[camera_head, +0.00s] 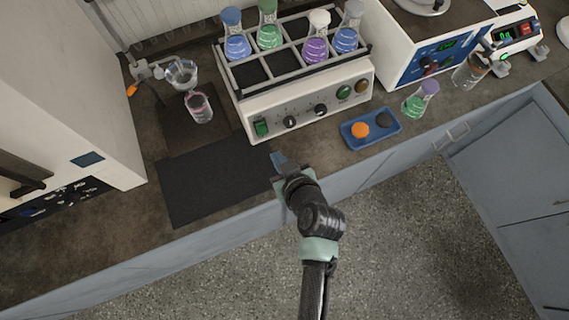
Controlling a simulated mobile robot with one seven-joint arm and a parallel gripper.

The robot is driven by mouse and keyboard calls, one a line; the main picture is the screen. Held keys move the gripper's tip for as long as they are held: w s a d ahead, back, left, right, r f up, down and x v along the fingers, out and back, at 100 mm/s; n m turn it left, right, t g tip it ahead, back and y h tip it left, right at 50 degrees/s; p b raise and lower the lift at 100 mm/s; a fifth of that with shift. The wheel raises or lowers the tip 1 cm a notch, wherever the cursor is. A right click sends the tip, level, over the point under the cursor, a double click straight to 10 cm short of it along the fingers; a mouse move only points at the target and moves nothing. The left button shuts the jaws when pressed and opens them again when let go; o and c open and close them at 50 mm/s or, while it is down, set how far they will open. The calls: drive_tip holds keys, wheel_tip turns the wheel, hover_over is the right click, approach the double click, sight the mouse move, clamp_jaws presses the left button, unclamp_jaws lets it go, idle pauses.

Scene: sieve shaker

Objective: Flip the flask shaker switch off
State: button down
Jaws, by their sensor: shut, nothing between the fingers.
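The flask shaker (308,108) is a white box at the back middle of the counter, with a rack of flasks on top. On the left end of its front panel is a green switch (262,127); its rocker position is too small to tell. Two black knobs and round buttons sit further right on the panel. My gripper (279,159) is shut and empty. It is in front of the shaker, slightly right of and below the switch in the picture, apart from it. My wrist hides part of the counter edge.
A black mat (210,185) lies left of my gripper. A blue tray (371,142) with an orange and a dark item is to the right, beside a green flask (415,103).

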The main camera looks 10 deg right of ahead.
drive_tip(key=shift+s+f+v, duration=0.1)
drive_tip(key=shift+f+v, duration=0.05)
drive_tip(key=shift+v, duration=0.65)
drive_tip(key=shift+s+f+v, duration=0.1)
drive_tip(key=shift+f+v, duration=0.05)
drive_tip(key=shift+v, duration=0.65)
drive_tip(key=shift+s+d, duration=0.1)
drive_tip(key=w+r+t+h, duration=0.1)
drive_tip(key=w+r+t, duration=0.3)
drive_tip(key=r, duration=0.8)
drive_tip(key=w+r+t, duration=0.2)
drive_tip(key=w+r, duration=0.3)
drive_tip(key=r, duration=0.7)
drive_tip(key=w+r+t+h, duration=0.1)
drive_tip(key=w+r+t, duration=0.3)
drive_tip(key=r, duration=0.9)
drive_tip(key=s+a+r+m+t, duration=0.1)
drive_tip(key=s+r+t, duration=0.2)
drive_tip(key=r, duration=1.1)
drive_tip(key=s+a+r+m+t+h, duration=0.1)
drive_tip(key=s+r+t, duration=0.3)
drive_tip(key=s+r, duration=0.4)
wheel_tip(320, 180, up, 8)
drive_tip(key=shift+s+a+f+m+t, duration=0.2)
drive_tip(key=shift+s+a+m+t, duration=0.15)
drive_tip(key=shift+m, duration=0.45)
drive_tip(key=shift+d, duration=0.1)
